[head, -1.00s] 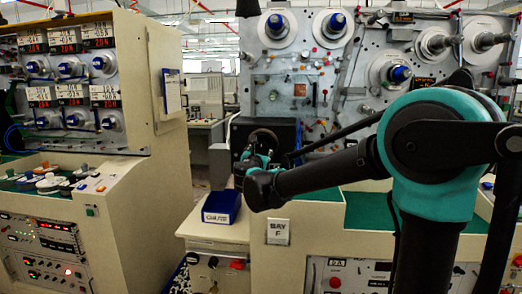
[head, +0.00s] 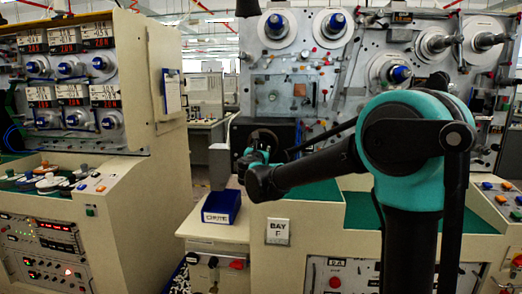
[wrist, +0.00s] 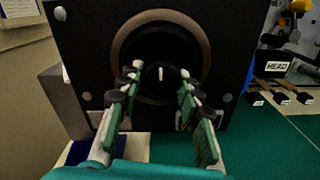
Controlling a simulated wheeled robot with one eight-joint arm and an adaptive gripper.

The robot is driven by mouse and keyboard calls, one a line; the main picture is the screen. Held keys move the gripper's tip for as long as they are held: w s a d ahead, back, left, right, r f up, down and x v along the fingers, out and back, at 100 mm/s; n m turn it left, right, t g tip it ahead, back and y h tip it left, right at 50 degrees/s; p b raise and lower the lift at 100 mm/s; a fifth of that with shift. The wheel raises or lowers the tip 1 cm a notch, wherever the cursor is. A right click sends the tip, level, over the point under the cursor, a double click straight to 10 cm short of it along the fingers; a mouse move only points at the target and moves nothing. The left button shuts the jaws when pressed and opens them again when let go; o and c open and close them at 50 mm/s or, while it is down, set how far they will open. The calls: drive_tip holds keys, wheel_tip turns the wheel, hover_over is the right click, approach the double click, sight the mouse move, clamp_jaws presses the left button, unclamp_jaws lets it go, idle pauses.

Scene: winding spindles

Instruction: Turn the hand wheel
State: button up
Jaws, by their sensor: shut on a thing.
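The hand wheel shows in the wrist view as a dark round face with a brown rim (wrist: 122,50), set on a black square panel (wrist: 75,45). At its centre is a dark knob (wrist: 160,73) with a white upright mark. My gripper (wrist: 159,86) has a finger on each side of this knob and is shut on it; the exact contact is hard to see in the dark. In the head view my gripper (head: 254,160) is at the front of the black panel, and it and my arm partly hide the wheel.
A blue bin (head: 221,207) stands on the cream ledge left of the BAY F sign (head: 277,231). A green work surface (wrist: 265,145) lies right of the panel, with small black blocks (wrist: 280,97) on it. Spindles (head: 335,22) fill the board behind.

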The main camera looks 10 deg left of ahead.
drive_tip(key=shift+c, duration=1.2)
drive_tip(key=m, duration=0.4)
drive_tip(key=shift+a+m, duration=0.1)
drive_tip(key=shift+m, duration=0.3)
drive_tip(key=m, duration=0.5)
drive_tip(key=shift+r+m, duration=0.1)
drive_tip(key=shift+m, duration=0.2)
drive_tip(key=m, duration=0.5)
drive_tip(key=shift+r, duration=0.1)
drive_tip(key=m, duration=0.5)
drive_tip(key=shift+m, duration=0.3)
